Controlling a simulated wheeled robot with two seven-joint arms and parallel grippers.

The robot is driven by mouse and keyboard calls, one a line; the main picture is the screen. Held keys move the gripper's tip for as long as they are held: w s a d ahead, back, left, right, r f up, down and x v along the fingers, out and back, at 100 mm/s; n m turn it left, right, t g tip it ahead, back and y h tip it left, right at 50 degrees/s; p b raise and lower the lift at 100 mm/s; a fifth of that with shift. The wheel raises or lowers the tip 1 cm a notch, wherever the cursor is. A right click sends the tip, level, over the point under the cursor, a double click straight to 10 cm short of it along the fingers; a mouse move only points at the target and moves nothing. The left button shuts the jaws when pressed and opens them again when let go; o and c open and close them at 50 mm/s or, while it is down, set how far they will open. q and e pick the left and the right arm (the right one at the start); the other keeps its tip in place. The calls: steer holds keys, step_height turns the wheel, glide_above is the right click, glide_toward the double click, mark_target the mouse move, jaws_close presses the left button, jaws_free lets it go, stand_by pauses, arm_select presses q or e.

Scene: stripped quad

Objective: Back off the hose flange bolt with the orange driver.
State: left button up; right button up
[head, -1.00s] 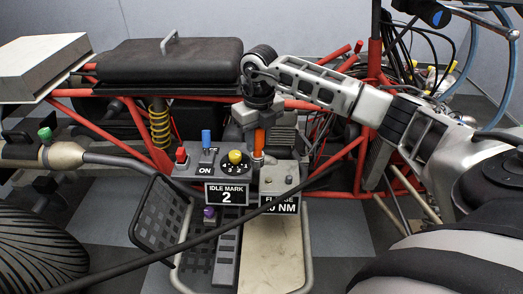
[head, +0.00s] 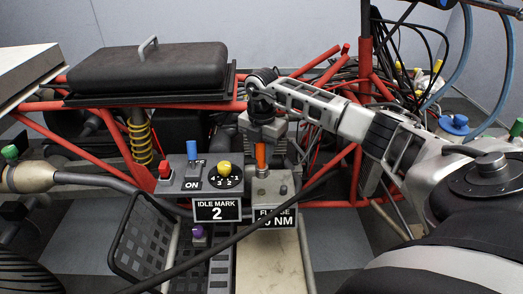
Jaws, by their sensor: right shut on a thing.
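My right gripper (head: 262,139) is shut on the orange driver (head: 261,156), which stands about upright below it. The driver's lower end is at the top of the grey metal flange block (head: 270,193), near its left side. The bolt is not clearly seen, so I cannot tell whether the driver touches or sits on it. A black placard (head: 275,217) on the block's front reads as a flange torque in NM, partly hidden by a dark hose. My left gripper is not in view.
Left of the block is a control panel (head: 193,180) with red, blue and yellow knobs and an "IDLE MARK 2" placard (head: 217,210). A dark hose (head: 222,248) crosses in front. Red frame tubes (head: 70,147), a black seat (head: 147,75) and a spring (head: 139,138) surround the area.

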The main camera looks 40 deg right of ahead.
mark_target(262, 166)
steer(key=shift+f, duration=0.2)
step_height(262, 166, down, 4)
steer(key=b, duration=0.2)
steer(key=shift+f+b, duration=0.1)
steer(key=shift+b, duration=0.2)
steer(key=shift+f, duration=0.4)
steer(key=shift+m+p, duration=0.35)
steer(key=shift+m, duration=0.05)
steer(key=shift+m+p, duration=0.6)
steer(key=shift+m, duration=0.2)
steer(key=shift+m+p, duration=0.5)
steer(key=shift+p, duration=0.15)
steer(key=shift+m, duration=0.4)
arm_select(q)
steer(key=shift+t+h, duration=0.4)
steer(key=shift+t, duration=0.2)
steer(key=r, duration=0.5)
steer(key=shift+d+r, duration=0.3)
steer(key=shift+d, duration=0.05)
arm_select(e)
steer(key=shift+f, duration=0.1)
